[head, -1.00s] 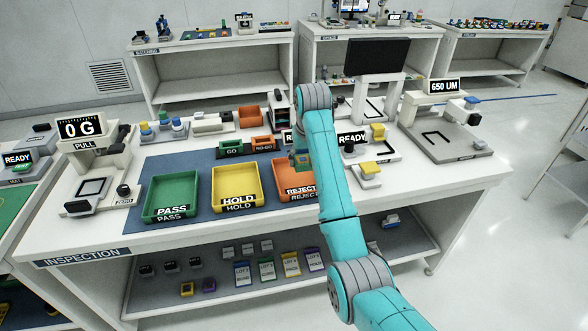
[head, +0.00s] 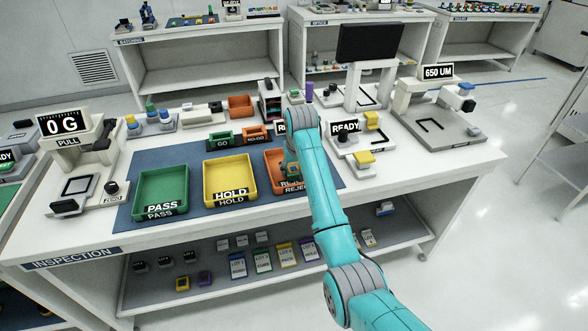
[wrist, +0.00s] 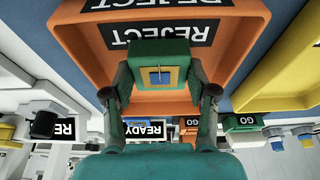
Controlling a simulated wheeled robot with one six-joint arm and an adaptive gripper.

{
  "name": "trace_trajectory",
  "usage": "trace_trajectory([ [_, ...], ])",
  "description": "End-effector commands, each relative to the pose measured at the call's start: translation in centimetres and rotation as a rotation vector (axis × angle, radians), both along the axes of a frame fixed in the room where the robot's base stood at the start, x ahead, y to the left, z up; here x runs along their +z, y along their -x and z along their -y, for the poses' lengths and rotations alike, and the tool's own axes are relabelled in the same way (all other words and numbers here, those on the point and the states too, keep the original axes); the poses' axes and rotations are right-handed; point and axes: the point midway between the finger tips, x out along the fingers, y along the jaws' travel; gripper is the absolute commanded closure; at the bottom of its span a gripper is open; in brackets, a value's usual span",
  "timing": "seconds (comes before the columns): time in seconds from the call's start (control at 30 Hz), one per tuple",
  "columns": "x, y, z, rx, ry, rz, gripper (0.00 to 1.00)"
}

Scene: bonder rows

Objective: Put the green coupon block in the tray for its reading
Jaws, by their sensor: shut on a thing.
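The green coupon block (wrist: 160,50), with a small blue and yellow patch on its near face, is between the two fingers of my gripper (wrist: 160,76) in the wrist view. My gripper is shut on it. The block is over the orange REJECT tray (wrist: 85,50); I cannot tell whether it touches the tray floor. In the head view my gripper (head: 292,170) is at the REJECT tray (head: 272,160), and my arm hides part of that tray. The yellow HOLD tray (head: 230,172) and green PASS tray (head: 160,185) stand to its left, empty.
A gauge display (head: 438,72) at the right reads 650 UM. The pull tester (head: 63,124) at the left reads 0 G. Small green GO and orange NO-GO bins (head: 254,133) stand behind the trays. A dark monitor (head: 368,42) stands at the back.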

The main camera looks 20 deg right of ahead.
Motion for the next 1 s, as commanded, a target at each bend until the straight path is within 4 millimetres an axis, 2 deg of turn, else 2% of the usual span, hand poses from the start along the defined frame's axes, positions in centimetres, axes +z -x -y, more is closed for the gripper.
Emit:
trace_trajectory([
  [0.37,-0.6,0.0,0.0,0.000,0.000,0.000,0.85],
  [0.4,-0.6,0.0,0.0,0.000,0.000,0.001,0.40],
  [0.5,-0.6,0.0,0.0,0.000,0.000,0.001,0.17],
  [0.83,-0.5,0.0,0.0,0.000,0.000,0.001,0.17],
  [1.0,0.9,0.3,0.0,0.000,0.000,0.004,0.17],
])
